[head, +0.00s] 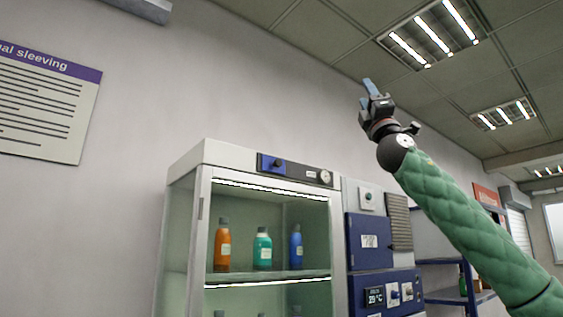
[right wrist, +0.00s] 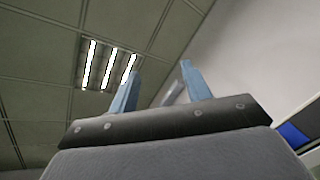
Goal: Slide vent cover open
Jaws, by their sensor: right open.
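A glass-fronted cabinet (head: 213,159) stands against the wall. On its top front edge is a dark strip with a small blue plate (head: 271,164) bearing a dark knob, at the strip's left end. This plate looks like the sliding vent cover, but no label confirms it. A blue patch (right wrist: 294,136) at the right edge of the right wrist view may be the same plate. My right gripper (head: 369,89) is raised above and right of the cabinet, pointing up, away from the plate. Its blue fingers (right wrist: 160,88) are apart with nothing between them. My left gripper is out of view.
Orange (head: 222,247), green (head: 262,249) and blue (head: 296,247) bottles stand on the cabinet's shelf. A grey louvred panel (head: 399,222) and blue boxes (head: 369,256) are to its right. A wall poster (head: 45,105) hangs at left. The space above the cabinet is clear.

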